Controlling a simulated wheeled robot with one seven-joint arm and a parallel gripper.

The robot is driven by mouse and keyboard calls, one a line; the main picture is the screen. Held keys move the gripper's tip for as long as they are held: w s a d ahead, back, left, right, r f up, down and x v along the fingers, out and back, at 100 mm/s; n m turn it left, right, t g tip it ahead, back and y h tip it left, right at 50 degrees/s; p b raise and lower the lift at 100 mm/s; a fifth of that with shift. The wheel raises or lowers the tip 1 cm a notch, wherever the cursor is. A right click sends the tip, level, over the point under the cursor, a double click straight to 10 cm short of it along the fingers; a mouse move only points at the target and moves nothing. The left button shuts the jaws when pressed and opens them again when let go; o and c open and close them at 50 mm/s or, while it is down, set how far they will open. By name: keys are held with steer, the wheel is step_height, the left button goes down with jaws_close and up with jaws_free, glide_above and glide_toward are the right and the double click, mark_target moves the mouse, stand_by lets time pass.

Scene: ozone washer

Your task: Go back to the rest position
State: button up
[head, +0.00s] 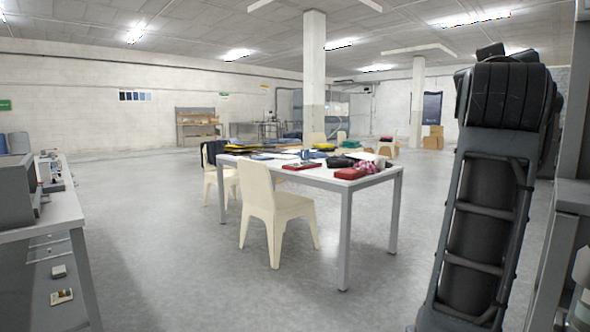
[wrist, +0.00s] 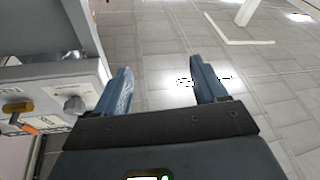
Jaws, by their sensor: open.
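My gripper (wrist: 160,88) shows in the wrist view. The left finger is close to a grey machine front with a knob. In the head view my dark arm rises at the right side, and the gripper itself cannot be made out there.
A grey machine panel (wrist: 40,95) with a knob (wrist: 74,104) and a yellow-orange handle (wrist: 18,108) is left of my gripper. A table (head: 345,182) with folded items and cream chairs (head: 272,212) stands mid-room. A workbench (head: 50,215) is at left. Floor between is clear.

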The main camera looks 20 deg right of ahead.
steer(key=w+a+f+n+t+y, duration=0.1)
steer(key=a+f+n+t+y, duration=0.3)
steer(key=f, duration=0.8)
steer(key=w+a+f+n+t+y, duration=0.1)
steer(key=a+f+n+t+y, duration=0.25)
steer(key=f, duration=0.85)
steer(key=s+a+f+n+g+y, duration=0.1)
steer(key=s+a+f+n+y, duration=0.15)
steer(key=s+a+f, duration=0.5)
steer(key=s+a+f+n+g+y, duration=0.1)
steer(key=s+a+f+y, duration=0.35)
steer(key=f, duration=0.65)
steer(key=s+a+f+m+g+y, duration=0.1)
steer(key=s+a+f+m+y, duration=0.15)
steer(key=s, duration=1.05)
steer(key=s+a+f+m+g+y, duration=0.1)
steer(key=s+a+f+g, duration=0.2)
steer(key=s, duration=1)
step_height(320, 180, up, 17)
steer(key=t+p, duration=0.1)
steer(key=p, duration=1.5)
steer(key=shift+a, duration=0.3)
steer(key=shift+w+f+n+t, duration=0.1)
steer(key=shift+n+t, duration=0.15)
